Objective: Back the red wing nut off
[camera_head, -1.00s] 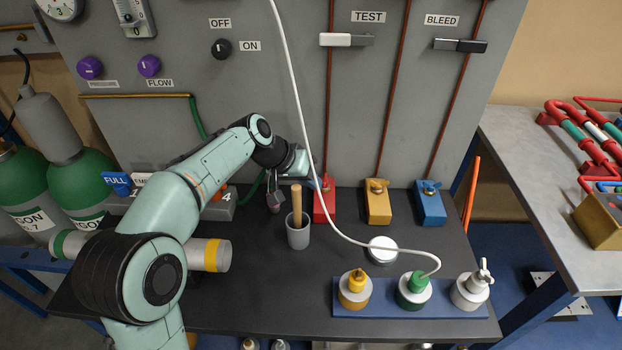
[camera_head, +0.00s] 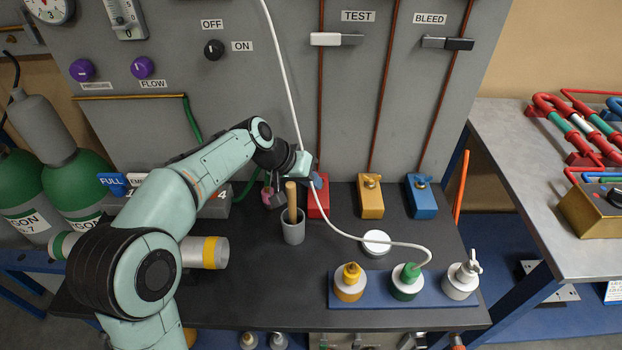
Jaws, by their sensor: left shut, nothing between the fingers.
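The red block (camera_head: 318,200) stands at the back of the black bench, against the grey panel. A red-brown pipe rises behind it. My left wrist and the white hose cover the area at its top, so I cannot make out its wing nut clearly. My left gripper (camera_head: 270,196) points down, just left of the red block and behind the grey cup. It is shut and empty, apart from the block. The yellow block (camera_head: 370,202) and the blue block (camera_head: 421,203) stand to the right, each with a wing nut on top. My right gripper is not in view.
A grey cup (camera_head: 292,230) with a wooden handle stands in front of my left gripper. A white hose hangs across the bench to the green-topped bottle (camera_head: 406,283) on a blue tray (camera_head: 375,301). A round white lid (camera_head: 376,241) lies behind the tray.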

